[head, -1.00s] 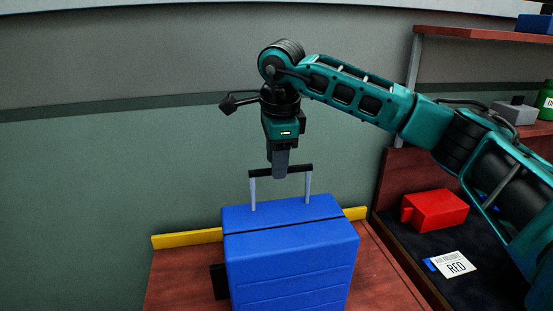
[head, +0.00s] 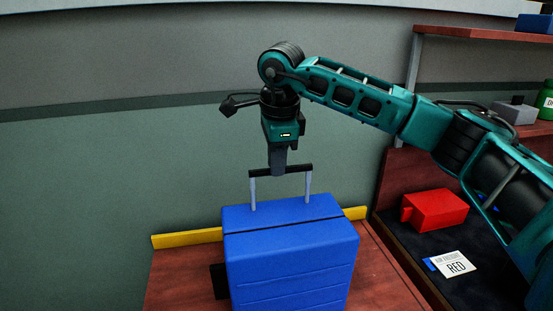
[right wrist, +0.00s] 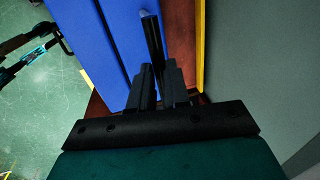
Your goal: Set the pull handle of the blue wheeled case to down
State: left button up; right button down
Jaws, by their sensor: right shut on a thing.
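The blue wheeled case (head: 290,258) stands on a reddish-brown surface in the head view. Its pull handle (head: 309,186) sticks up from the top on two grey rods with a black crossbar. My right gripper (head: 279,172) points down from above and is shut on the middle of the crossbar. In the right wrist view the black crossbar (right wrist: 152,38) runs between the fingers of my right gripper (right wrist: 158,70), with the blue case (right wrist: 95,45) below it. My left gripper is not in the head view.
A yellow strip (head: 186,239) runs behind the case along the wall. A grey box (head: 515,112) and a green container sit on a higher shelf.

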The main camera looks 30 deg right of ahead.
notch_tip(320, 180, down, 6)
jog(key=b, duration=0.3)
jog(key=shift+s+a, duration=0.1)
jog(key=shift+s, duration=0.05)
jog(key=c, duration=1.5)
grip_release()
jog(key=shift+f, duration=0.1)
jog(key=shift+o, duration=0.8)
jog(key=shift+w, duration=0.2)
jog(key=shift+o, duration=1.2)
jog(key=shift+r, duration=0.3)
